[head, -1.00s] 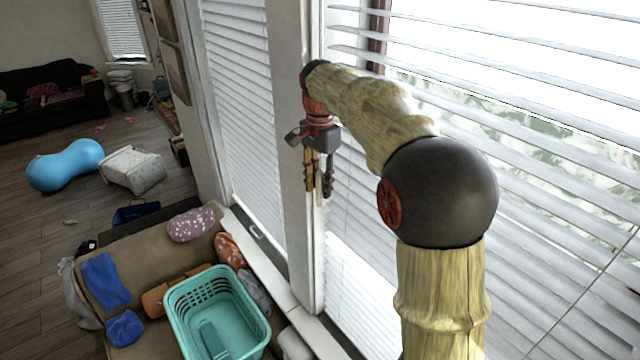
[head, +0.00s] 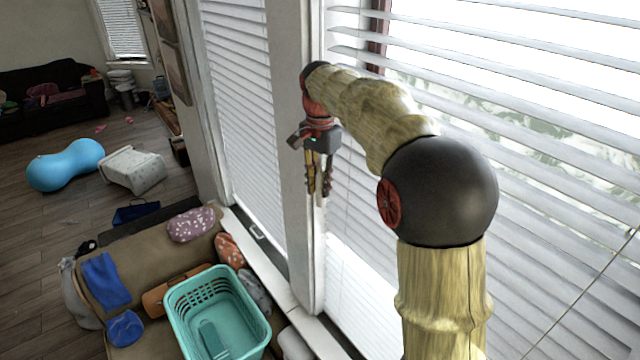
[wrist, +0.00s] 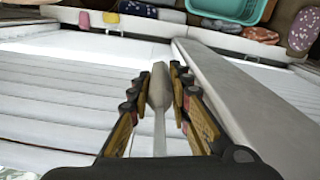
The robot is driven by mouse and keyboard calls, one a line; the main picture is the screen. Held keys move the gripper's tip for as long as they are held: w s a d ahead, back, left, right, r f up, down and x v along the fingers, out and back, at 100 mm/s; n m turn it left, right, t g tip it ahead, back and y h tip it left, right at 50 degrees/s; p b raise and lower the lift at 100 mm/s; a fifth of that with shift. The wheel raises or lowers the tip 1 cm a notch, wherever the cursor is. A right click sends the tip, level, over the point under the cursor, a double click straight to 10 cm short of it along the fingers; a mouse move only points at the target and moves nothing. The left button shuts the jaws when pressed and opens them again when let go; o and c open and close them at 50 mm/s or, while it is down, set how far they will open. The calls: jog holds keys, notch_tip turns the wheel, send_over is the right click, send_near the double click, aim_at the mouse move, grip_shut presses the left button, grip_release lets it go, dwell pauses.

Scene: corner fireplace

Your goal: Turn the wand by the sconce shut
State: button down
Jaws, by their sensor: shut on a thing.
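The wand (wrist: 158,90) is a slim pale rod with a thicker grip, seen between my fingers in the wrist view. My gripper (head: 319,187) is shut on it beside the white window post and points downward. In the wrist view my gripper (wrist: 160,76) has one finger on each side of the wand's thick part. The right-hand blind (head: 545,100) has tilted slats, with bright gaps and foliage showing between them. I cannot make out a sconce in either view.
A white window post (head: 296,230) stands close beside my gripper, with another blind (head: 240,110) to its left. Below are a teal basket (head: 218,318) and a tan bench (head: 142,262) with cloths and cushions.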

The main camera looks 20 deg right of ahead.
jog(key=n+p, duration=0.1)
jog(key=n, duration=0.2)
jog(key=shift+r, duration=0.15)
jog(key=n+p, duration=0.1)
jog(key=n, duration=0.3)
jog(key=shift+d+n+p, duration=0.1)
jog(key=shift+n+p, duration=0.25)
jog(key=shift+n, duration=0.05)
jog(key=n, duration=0.3)
jog(key=shift+n+p, duration=0.3)
jog(key=shift+p, duration=0.1)
jog(key=shift+n+p, duration=0.3)
jog(key=shift+n, duration=1.5)
jog(key=c, duration=1.6)
grip_release()
jog(key=shift+c, duration=0.2)
